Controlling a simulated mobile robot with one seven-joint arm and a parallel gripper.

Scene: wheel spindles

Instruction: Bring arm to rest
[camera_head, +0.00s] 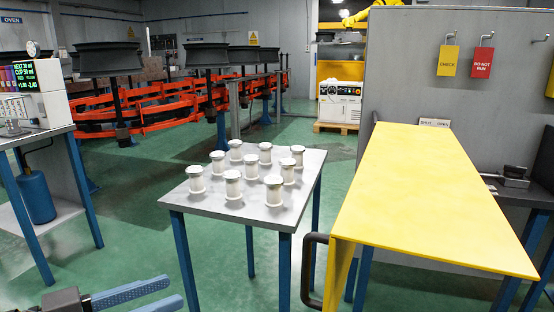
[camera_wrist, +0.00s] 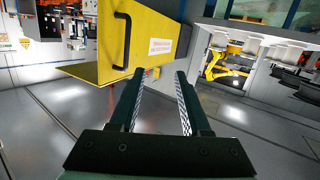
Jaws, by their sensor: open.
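My gripper (camera_wrist: 158,102) shows in the wrist view with its two dark fingers apart and nothing between them. In the head view, the blue fingers of my gripper (camera_head: 150,297) show at the lower left edge, low over the green floor, in front of the small table and apart from it. My gripper touches nothing that I can see. The wrist view is tilted and shows a yellow panel (camera_wrist: 125,40) with a dark handle beyond the fingers.
A grey table (camera_head: 238,212) bears several white spools (camera_head: 265,152). A yellow slab (camera_head: 430,195) with a black handle stands at the right by a grey partition (camera_head: 400,70). A bench with an instrument (camera_head: 35,95) stands at left. Green floor (camera_head: 135,225) is clear between.

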